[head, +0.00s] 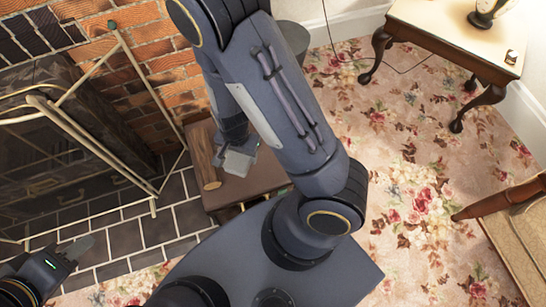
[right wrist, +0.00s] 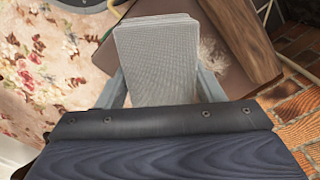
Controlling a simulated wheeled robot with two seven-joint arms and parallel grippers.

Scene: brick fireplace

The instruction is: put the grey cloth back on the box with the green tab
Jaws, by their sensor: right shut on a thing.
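The grey cloth (right wrist: 157,62) is a folded, finely ribbed pad between the two fingers of my right gripper (right wrist: 158,88) in the right wrist view. In the head view the cloth (head: 236,164) is a small pale patch at the end of my right arm, over a brown wooden box (head: 222,196). Whether cloth and box touch is unclear. The box also shows behind the cloth in the right wrist view (right wrist: 128,37).
A wooden log-like piece (head: 201,157) lies at the box's left side. A brass fire screen (head: 142,80) stands by the brick fireplace at the left. A side table (head: 450,30) is at the upper right. Flowered carpet (head: 400,130) is open at the right.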

